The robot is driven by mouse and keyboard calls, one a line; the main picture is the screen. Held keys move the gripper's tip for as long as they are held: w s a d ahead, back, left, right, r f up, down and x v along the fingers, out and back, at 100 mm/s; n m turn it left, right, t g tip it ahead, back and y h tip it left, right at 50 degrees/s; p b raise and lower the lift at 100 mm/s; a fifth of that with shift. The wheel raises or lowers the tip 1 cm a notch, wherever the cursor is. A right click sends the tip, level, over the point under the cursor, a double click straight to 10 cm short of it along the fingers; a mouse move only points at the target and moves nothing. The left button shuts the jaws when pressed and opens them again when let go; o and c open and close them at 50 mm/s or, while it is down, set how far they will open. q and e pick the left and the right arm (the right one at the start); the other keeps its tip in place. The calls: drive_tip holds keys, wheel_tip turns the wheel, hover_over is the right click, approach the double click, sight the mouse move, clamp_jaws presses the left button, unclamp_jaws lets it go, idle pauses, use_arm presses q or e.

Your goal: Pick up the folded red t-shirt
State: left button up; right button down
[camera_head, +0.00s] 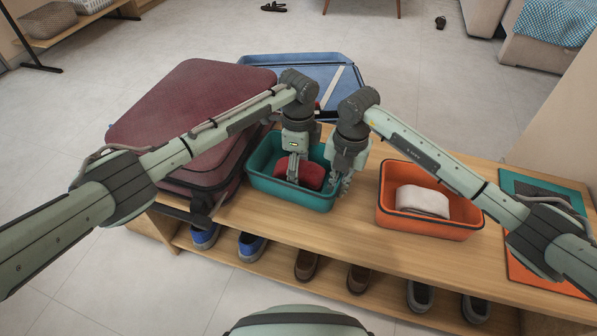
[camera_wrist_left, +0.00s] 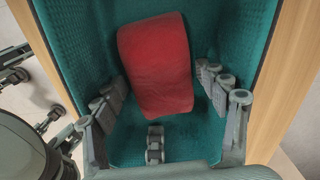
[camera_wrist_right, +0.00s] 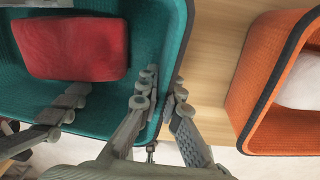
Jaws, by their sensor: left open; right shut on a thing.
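The folded red t-shirt (camera_head: 311,176) lies inside the teal bin (camera_head: 262,183) on the wooden bench. In the left wrist view the red t-shirt (camera_wrist_left: 157,62) lies flat and slightly turned on the bin floor. My left gripper (camera_head: 293,180) points down into the bin, open, its fingers spread around the near part of the shirt and holding nothing. My right gripper (camera_head: 342,187) is shut on the bin's right wall. In the right wrist view the teal bin's wall (camera_wrist_right: 176,40) runs between its fingers, and the red t-shirt (camera_wrist_right: 70,48) lies apart from them.
An orange bin (camera_head: 430,228) with a folded white cloth (camera_head: 422,201) stands to the right. A closed dark red suitcase (camera_head: 185,105) is at the left, and an open blue suitcase (camera_head: 300,72) lies behind. Several shoes (camera_head: 308,265) sit on the lower shelf.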

use_arm(q)
drive_tip(key=shift+f, duration=0.1)
drive_tip(key=shift+c, duration=0.3)
drive_tip(key=c, duration=1)
drive_tip(key=shift+o, duration=0.2)
wheel_tip(320, 180, up, 10)
drive_tip(key=shift+r, duration=0.1)
use_arm(e)
drive_tip(key=c, duration=1.6)
unclamp_jaws()
drive_tip(key=shift+c, duration=0.2)
